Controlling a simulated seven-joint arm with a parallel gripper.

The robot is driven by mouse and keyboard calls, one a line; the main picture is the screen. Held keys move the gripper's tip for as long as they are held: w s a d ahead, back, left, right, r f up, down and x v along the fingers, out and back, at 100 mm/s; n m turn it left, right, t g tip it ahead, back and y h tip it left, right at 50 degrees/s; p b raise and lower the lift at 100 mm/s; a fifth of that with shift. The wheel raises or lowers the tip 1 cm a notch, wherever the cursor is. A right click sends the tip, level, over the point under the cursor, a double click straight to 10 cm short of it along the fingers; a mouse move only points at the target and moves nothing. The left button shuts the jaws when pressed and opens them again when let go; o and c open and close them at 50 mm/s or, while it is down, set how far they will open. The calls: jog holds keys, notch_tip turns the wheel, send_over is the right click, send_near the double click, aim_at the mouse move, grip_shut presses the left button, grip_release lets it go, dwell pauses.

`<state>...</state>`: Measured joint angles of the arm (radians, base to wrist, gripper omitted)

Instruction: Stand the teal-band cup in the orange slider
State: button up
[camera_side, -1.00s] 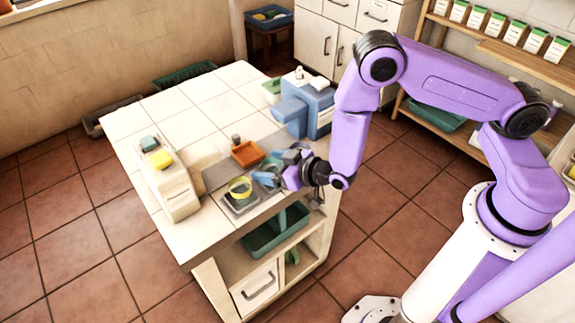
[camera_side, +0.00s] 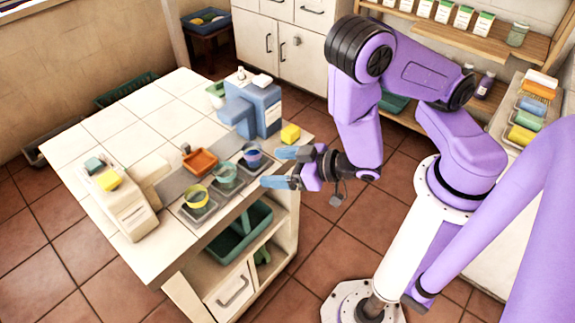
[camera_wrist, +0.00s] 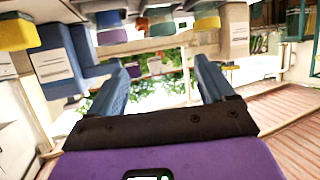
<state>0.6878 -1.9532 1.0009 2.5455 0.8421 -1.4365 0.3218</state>
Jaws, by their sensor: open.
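The teal-band cup (camera_side: 224,176) stands upright as the middle one of three cups in a row near the table's front edge. In the wrist view it is the middle cup (camera_wrist: 160,22) at the top. The orange slider (camera_side: 200,161), a shallow square tray, lies just behind the row and looks empty. The teal-band cup is beside it, not in it. My gripper (camera_side: 270,168) is open and empty, to the right of the teal-band cup and apart from it. In the wrist view its two blue fingers (camera_wrist: 158,65) are spread with nothing between them.
A yellow-band cup (camera_side: 196,197) stands to the front left of the teal-band cup, a blue cup (camera_side: 252,154) to its back right. A blue dispenser (camera_side: 251,110) and a yellow block (camera_side: 290,134) stand at the back right. A cream machine (camera_side: 122,200) stands at left.

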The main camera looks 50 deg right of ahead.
jog(key=shift+v, duration=1)
jog(key=s+a+r+g, duration=0.1)
jog(key=s+a+g, duration=0.4)
jog(key=g, duration=0.1)
jog(key=s+d+r+n+g, duration=0.4)
jog(key=s+r+n+g, duration=0.2)
jog(key=s+r, duration=0.2)
jog(key=shift+d+h, duration=0.25)
jog(key=shift+h, duration=0.15)
jog(key=shift+o, duration=0.2)
jog(key=s+d+r+n+h, duration=0.2)
jog(key=d+r, duration=0.3)
jog(key=d, duration=0.4)
jog(key=shift+r+n+g+h, duration=0.15)
jog(key=shift+n+g+h, duration=0.2)
jog(key=shift+h, duration=0.25)
